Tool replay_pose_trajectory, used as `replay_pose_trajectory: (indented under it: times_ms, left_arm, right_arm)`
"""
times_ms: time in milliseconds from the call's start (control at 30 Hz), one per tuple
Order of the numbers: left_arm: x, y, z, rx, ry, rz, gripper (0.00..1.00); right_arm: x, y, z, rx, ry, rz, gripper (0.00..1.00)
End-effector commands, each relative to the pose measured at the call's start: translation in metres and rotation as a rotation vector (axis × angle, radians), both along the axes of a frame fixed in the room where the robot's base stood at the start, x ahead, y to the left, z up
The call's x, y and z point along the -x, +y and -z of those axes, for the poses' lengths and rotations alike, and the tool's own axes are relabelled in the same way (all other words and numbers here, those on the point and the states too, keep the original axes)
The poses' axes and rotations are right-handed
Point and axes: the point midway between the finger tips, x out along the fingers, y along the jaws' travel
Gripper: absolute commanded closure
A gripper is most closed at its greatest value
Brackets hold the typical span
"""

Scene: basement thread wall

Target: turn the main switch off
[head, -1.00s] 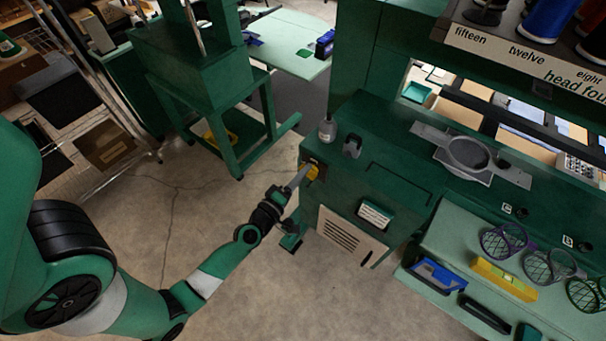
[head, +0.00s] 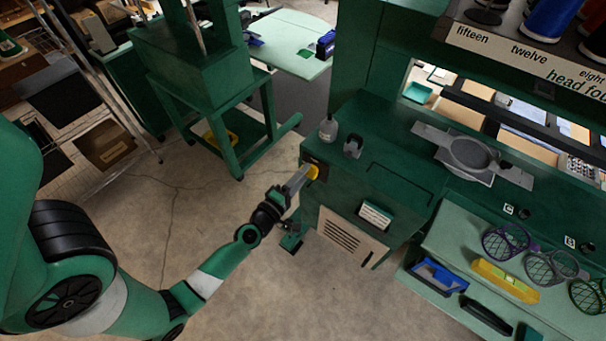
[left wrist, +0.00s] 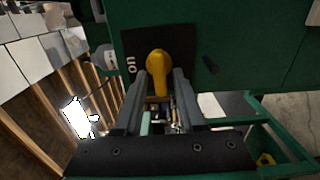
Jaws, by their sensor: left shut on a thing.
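The main switch is a yellow rotary handle (head: 318,171) on a dark plate on the end face of the green machine cabinet. In the left wrist view the yellow handle (left wrist: 158,63) has a round hub and a grip that points down the picture. The dark plate (left wrist: 133,45) carries the word "on", printed sideways, left of the handle. My left gripper (head: 306,176) reaches the handle from the lower left. In the left wrist view its fingers (left wrist: 158,84) stand on both sides of the grip, shut on it. My right gripper is not in view.
A small bottle (head: 328,128) and a dark grey object (head: 352,146) stand on the cabinet top above the switch. A vented cream panel (head: 350,238) is on the cabinet's front. A green stand (head: 236,150) is to the left. The floor around my left arm is clear.

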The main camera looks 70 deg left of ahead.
Motion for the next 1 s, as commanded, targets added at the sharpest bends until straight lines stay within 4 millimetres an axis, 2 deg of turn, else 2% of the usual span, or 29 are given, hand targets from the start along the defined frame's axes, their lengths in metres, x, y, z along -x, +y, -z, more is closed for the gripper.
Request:
replay_pose_trajectory:
  times_ms: [33, 67, 100, 333, 433, 567, 800, 1000]
  left_arm:
    - [0.0, 0.0, -0.001, 0.0, -0.001, 0.0, 0.57]
    - [0.0, 0.0, -0.001, 0.0, -0.001, 0.0, 0.52]
    - [0.0, 0.0, -0.001, 0.0, -0.001, 0.0, 0.51]
    - [0.001, -0.001, 0.0, 0.0, 0.0, 0.0, 0.51]
    - [0.007, -0.005, 0.001, 0.001, 0.001, 0.0, 0.51]
    - [0.027, -0.018, 0.003, 0.001, 0.002, 0.0, 0.51]
    - [0.075, -0.049, 0.005, 0.001, 0.002, 0.002, 0.51]
    - [0.095, -0.062, 0.002, 0.001, -0.001, 0.0, 0.51]
  right_arm:
    - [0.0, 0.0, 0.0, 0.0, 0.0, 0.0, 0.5]
    - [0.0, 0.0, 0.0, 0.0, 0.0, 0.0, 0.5]
    - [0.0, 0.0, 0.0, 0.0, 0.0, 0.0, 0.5]
    - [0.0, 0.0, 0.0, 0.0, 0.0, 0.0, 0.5]
    - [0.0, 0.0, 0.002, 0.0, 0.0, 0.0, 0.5]
    - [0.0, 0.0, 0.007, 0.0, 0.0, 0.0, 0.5]
    - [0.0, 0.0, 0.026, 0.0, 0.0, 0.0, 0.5]
    - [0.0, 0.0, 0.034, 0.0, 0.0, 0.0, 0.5]
